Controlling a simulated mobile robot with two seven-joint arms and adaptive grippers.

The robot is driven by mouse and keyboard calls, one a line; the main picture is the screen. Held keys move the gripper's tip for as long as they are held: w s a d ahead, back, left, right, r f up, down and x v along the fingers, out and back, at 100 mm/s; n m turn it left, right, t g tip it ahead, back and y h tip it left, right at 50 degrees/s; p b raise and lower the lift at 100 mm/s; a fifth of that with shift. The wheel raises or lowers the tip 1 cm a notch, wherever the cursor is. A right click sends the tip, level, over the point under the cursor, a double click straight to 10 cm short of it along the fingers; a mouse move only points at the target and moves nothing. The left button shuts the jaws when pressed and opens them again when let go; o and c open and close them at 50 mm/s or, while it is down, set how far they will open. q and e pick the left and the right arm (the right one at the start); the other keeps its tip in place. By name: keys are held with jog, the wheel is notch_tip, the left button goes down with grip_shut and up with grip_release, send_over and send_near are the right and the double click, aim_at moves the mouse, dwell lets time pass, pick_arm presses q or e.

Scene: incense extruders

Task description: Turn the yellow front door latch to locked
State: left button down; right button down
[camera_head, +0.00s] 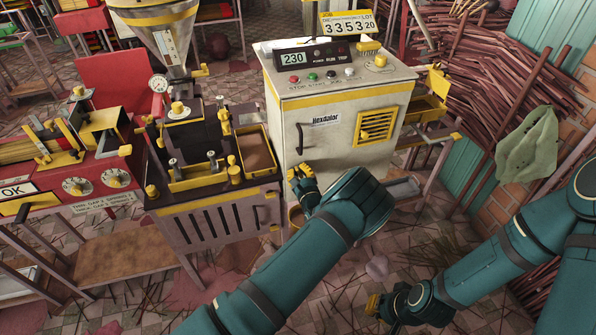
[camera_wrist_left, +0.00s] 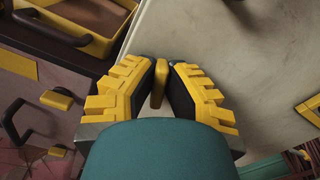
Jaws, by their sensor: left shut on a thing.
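The cream control cabinet (camera_head: 345,145) stands at the centre of the head view, with a black door handle (camera_head: 300,139) on the left of its front door. My left gripper (camera_head: 303,183) is at the lower left of that door. In the left wrist view, my left gripper (camera_wrist_left: 166,84) has its yellow-toothed fingers closed around a small yellow latch (camera_wrist_left: 158,84), which stands upright between the black pads against the cream panel. In the head view the gripper hides the latch. My right gripper (camera_head: 374,304) hangs low over the floor, away from the cabinet; its fingers are too small to read.
A dark extruder bench (camera_head: 225,212) with a yellow-rimmed tray (camera_head: 256,150) stands just left of the cabinet. A yellow vent (camera_head: 377,126) is on the door's right side. Incense stick bundles and a green cloth (camera_head: 528,145) are at the right. Tiled floor lies in front.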

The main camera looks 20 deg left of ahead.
pick_arm(q)
jog(key=m, duration=0.3)
jog(key=shift+w+d+r+m+p, duration=0.1)
jog(key=shift+r+m+p, duration=0.05)
jog(key=shift+m+p, duration=0.2)
jog(key=m, duration=0.4)
jog(key=shift+w+d, duration=0.1)
jog(key=shift+d, duration=0.05)
jog(key=shift+m, duration=0.35)
jog(key=c, duration=1)
grip_release()
jog(key=v, duration=1.2)
